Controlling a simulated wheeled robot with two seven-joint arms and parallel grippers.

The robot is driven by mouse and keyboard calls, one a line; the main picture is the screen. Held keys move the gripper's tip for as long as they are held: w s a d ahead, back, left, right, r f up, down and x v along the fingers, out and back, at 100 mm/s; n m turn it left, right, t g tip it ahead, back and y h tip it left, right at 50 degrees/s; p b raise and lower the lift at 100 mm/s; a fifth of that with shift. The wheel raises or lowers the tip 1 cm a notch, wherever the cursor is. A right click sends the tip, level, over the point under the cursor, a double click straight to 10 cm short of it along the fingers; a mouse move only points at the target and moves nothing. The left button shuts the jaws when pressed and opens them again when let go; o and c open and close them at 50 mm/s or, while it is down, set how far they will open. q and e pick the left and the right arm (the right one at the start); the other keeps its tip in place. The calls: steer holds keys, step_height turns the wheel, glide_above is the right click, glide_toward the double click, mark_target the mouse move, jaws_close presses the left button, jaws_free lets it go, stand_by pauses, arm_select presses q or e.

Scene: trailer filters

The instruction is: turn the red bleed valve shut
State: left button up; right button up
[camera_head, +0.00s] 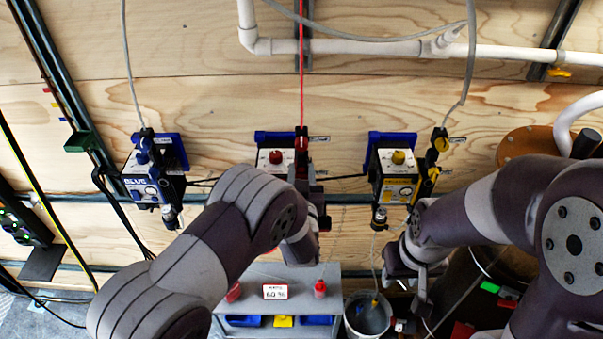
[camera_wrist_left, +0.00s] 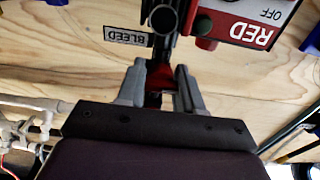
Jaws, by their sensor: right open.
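The red bleed valve (camera_wrist_left: 160,76) shows in the left wrist view below the BLEED label (camera_wrist_left: 128,36), on a dark pipe fitting. My left gripper (camera_wrist_left: 160,88) has a finger on each side of its red part; the red fills most of the gap, but whether both fingers press on it I cannot tell. In the head view the red valve fitting (camera_head: 301,138) is at the right side of the RED filter unit (camera_head: 275,158), and my left arm hides the fitting's lower part. My right gripper (camera_head: 413,288) is open at the lower right, apart from the units.
A blue filter unit (camera_head: 153,178) hangs to the left and a yellow one (camera_head: 396,175) to the right. Below are a grey cabinet (camera_head: 262,272) with red-capped bottles and a bucket (camera_head: 366,318). White pipes (camera_head: 365,47) run along the wooden wall.

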arm_select(q)
steer(key=shift+f+m, duration=0.1)
steer(key=shift+m, duration=0.3)
steer(key=shift+b, duration=0.3)
steer(key=o, duration=1)
steer(key=shift+o, duration=0.2)
steer(key=shift+s, duration=0.3)
steer(key=s+b, duration=0.4)
steer(key=s, duration=0.8)
